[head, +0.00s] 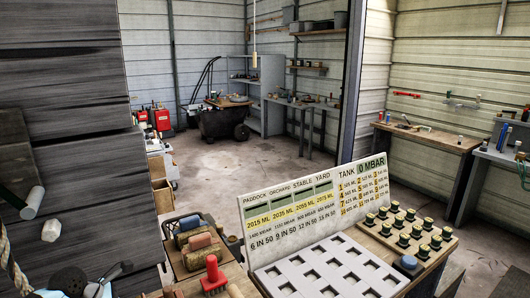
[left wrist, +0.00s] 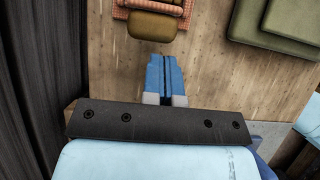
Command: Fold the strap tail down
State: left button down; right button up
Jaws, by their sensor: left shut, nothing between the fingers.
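In the left wrist view my left gripper (left wrist: 165,100) points at a pale wooden surface (left wrist: 112,75). Its blue fingers are together, with nothing between them. Just beyond the fingertips lies a brown rounded pad (left wrist: 150,27), with a coral woven piece (left wrist: 186,14) around and behind it. I cannot tell whether this woven piece is the strap or its tail. The fingers look apart from the pad in the picture, but their height above the surface is unclear. I cannot make out either gripper in the head view.
Olive green blocks (left wrist: 280,42) lie to the right in the left wrist view. A dark plank wall (head: 70,90) closes the left.

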pick_arm(q)
jog(key=shift+w+d+r, duration=0.1)
jog(key=shift+d+r, duration=0.1)
jog(key=shift+r, duration=0.45)
dwell(0.3)
jog(key=shift+w+d+r+p, duration=0.25)
jog(key=shift+d+r+p, duration=0.1)
jog(key=shift+r, duration=0.1)
jog(key=shift+d, duration=0.1)
jog(key=shift+w+r, duration=0.1)
jog(key=shift+r, duration=0.05)
jog(key=shift+w+d+r, duration=0.15)
jog(key=shift+d+r, duration=0.05)
jog(key=shift+d, duration=0.1)
jog(key=shift+w+d, duration=0.1)
jog(key=shift+d, duration=0.1)
